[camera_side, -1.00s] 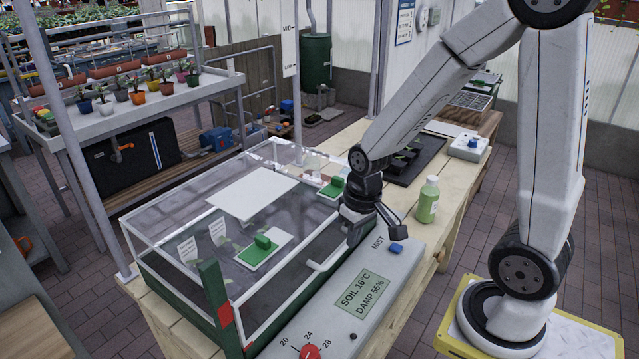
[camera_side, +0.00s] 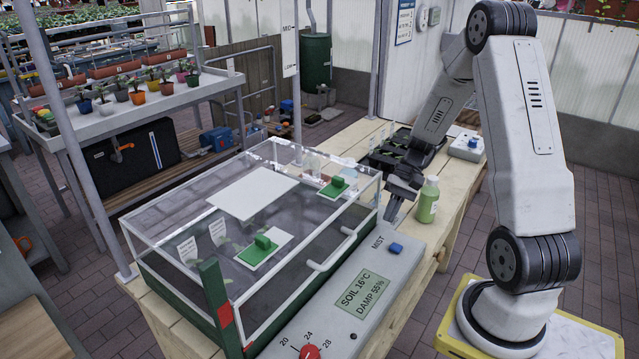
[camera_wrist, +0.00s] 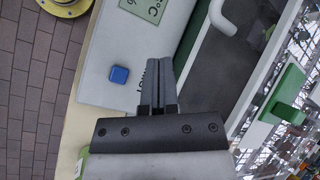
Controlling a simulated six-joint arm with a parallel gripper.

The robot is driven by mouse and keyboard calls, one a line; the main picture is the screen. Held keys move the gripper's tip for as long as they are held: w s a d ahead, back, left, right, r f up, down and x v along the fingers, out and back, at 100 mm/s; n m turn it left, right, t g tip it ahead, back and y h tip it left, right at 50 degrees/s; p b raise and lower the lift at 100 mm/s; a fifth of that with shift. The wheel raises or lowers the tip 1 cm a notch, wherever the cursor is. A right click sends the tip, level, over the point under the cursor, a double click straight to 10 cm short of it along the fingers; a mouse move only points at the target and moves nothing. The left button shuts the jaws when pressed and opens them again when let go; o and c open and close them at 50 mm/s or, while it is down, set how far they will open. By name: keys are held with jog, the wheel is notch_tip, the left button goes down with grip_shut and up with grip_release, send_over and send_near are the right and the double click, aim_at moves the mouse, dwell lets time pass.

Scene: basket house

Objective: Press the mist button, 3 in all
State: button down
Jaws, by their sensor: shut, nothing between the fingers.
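The mist button is a small blue square button (camera_side: 396,248) on the grey control panel (camera_side: 350,325), beside the printed word MIST. It also shows in the wrist view as a blue square (camera_wrist: 119,75), just left of my fingers. My gripper (camera_side: 392,218) is shut and empty, its fingertips pointing down near the far end of the panel. In the wrist view my gripper (camera_wrist: 160,62) covers part of the MIST lettering. The fingertips are apart from the button. The height of the fingertips above the panel is hard to tell.
A clear-lidded propagator box (camera_side: 270,235) with green vent handles stands left of the panel. A green bottle (camera_side: 428,200) stands close to my gripper's right. A white box with another blue button (camera_side: 466,147) sits farther back. The panel carries a display (camera_side: 362,293) and a red dial (camera_side: 309,351).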

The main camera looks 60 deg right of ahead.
jog(key=m+t+y, duration=0.2)
send_over(393, 248)
jog(key=d, duration=0.2)
jog(key=shift+s+a+f, duration=0.1)
jog(key=shift+s+f, duration=0.2)
jog(key=shift+f, duration=0.15)
jog(key=shift+f, duration=4.25)
jog(key=shift+f, duration=0.9)
jog(key=shift+r, duration=0.9)
jog(key=shift+r, duration=0.1)
jog(key=shift+r, duration=2.4)
